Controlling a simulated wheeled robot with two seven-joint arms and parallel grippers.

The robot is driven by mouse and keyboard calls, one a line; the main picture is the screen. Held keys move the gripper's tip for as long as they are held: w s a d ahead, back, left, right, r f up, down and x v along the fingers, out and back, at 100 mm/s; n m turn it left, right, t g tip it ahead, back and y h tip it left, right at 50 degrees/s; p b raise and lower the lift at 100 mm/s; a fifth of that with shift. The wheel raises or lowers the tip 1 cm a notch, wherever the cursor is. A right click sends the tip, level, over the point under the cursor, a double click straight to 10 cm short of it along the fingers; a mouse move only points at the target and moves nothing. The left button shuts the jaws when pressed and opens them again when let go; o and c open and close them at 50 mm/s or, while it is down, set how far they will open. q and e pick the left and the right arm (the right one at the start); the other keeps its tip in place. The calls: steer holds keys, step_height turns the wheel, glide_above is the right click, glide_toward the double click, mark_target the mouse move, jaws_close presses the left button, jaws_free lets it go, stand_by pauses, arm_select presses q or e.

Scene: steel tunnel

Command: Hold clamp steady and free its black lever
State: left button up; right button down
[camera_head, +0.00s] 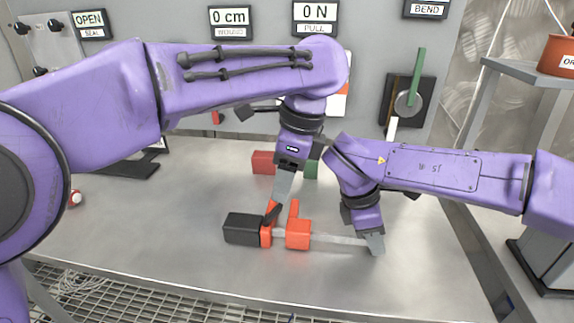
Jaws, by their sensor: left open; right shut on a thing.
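The clamp lies on the steel table. It has a grey bar (338,239), an orange fixed jaw (266,236), an orange sliding jaw (298,234) and a black block (243,229) at its left end. I cannot clearly make out which part is the black lever. My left gripper (272,214) reaches down at the orange jaw beside the black block; it is open, and contact is unclear. My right gripper (376,243) is shut on the right end of the clamp's bar.
A red block (263,162) and a green block (311,169) sit behind, partly hidden by my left arm. A shelf (520,70) stands right. The table's front is clear.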

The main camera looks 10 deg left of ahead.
arm_select(q)
steer(key=v, duration=0.4)
steer(key=shift+s, duration=0.1)
arm_select(e)
steer(key=shift+s+f, duration=0.1)
steer(key=shift+f, duration=0.15)
